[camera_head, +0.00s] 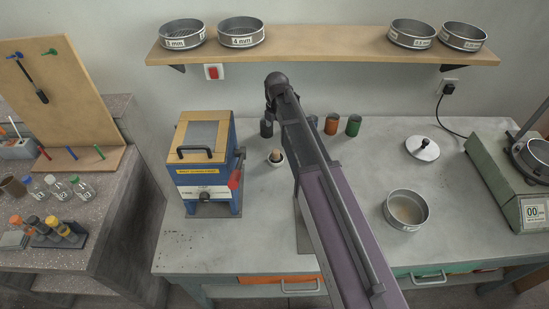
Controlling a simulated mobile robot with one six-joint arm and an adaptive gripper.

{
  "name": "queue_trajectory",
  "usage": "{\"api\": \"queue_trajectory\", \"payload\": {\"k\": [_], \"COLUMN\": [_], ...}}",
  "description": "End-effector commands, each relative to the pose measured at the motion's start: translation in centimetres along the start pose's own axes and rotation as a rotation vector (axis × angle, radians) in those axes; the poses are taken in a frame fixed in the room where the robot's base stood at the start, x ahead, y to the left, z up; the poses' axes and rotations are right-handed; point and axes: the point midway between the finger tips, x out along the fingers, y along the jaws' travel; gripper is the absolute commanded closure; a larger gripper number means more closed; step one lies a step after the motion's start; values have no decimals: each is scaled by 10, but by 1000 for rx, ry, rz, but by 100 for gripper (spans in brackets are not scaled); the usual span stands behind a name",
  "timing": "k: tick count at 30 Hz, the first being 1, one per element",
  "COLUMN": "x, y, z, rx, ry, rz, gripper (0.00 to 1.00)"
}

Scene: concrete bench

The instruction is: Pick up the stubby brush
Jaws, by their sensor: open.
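I cannot make out a stubby brush for certain. A small pale cup (274,162) with a short brown-topped thing (276,154) in it stands on the concrete bench, just left of my arm; whether that is the brush or a pestle I cannot tell. A dark long-handled tool (41,95) hangs on the wooden pegboard at the left. My arm reaches up from the bottom over the middle of the bench, and its dark upper joint is near the shelf. The fingers of my gripper do not show.
A blue and wood box machine (206,165) stands left of the cup. Black (266,128), orange (331,124) and green (353,125) cans stand near the wall. A sieve pan (406,210), lid (422,149) and scale (500,175) are right. A shelf (330,50) holds several sieves.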

Motion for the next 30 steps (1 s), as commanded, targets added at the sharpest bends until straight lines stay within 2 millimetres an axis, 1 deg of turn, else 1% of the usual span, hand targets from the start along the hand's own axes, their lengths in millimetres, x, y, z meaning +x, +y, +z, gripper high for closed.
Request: {"api": "queue_trajectory", "payload": {"k": [1,9,30], "x": [5,26,77], "y": [0,0,1], "z": [0,-1,-2], "rx": [0,-1,-2], "ry": [0,0,0], "rz": [0,0,0], "gripper": [9,9,9]}}
